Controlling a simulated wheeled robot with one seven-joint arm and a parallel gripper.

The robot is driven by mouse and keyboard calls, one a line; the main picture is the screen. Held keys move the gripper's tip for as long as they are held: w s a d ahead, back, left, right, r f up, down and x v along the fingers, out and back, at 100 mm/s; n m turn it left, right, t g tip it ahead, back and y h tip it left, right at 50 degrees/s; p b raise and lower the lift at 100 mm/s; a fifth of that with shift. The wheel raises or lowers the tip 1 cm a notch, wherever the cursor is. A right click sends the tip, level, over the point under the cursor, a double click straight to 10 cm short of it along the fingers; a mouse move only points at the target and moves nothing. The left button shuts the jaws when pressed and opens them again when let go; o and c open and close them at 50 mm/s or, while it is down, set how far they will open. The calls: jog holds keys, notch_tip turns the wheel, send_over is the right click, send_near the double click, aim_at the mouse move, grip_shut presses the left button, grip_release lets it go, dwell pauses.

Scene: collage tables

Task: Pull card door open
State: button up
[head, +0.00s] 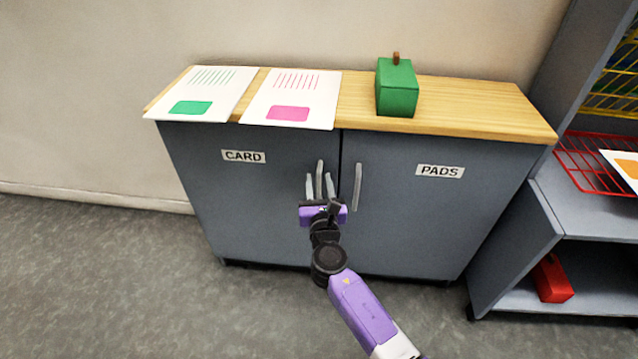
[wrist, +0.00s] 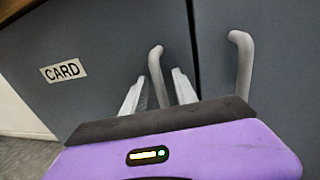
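The card door (head: 238,190) is the left door of a grey-blue cabinet and is shut. Its CARD label (head: 244,156) also shows in the wrist view (wrist: 63,71). The card door's grey bar handle (head: 320,178) stands upright near the door's inner edge; it also shows in the wrist view (wrist: 157,75). My gripper (head: 319,186) is open at the handle, with one finger to each side of it. In the wrist view the handle rises between the two fingertips (wrist: 156,84). The handle's lower part is hidden behind my gripper. I cannot tell whether a finger touches it.
The pads door (head: 430,210) with its own handle (head: 357,187) is shut, just right of my gripper. On the wooden top (head: 470,105) lie two printed sheets (head: 205,92) and a green box (head: 397,92). A shelf unit (head: 520,245) stands right. Floor at left is clear.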

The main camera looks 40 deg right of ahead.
grip_shut()
dwell(1.3)
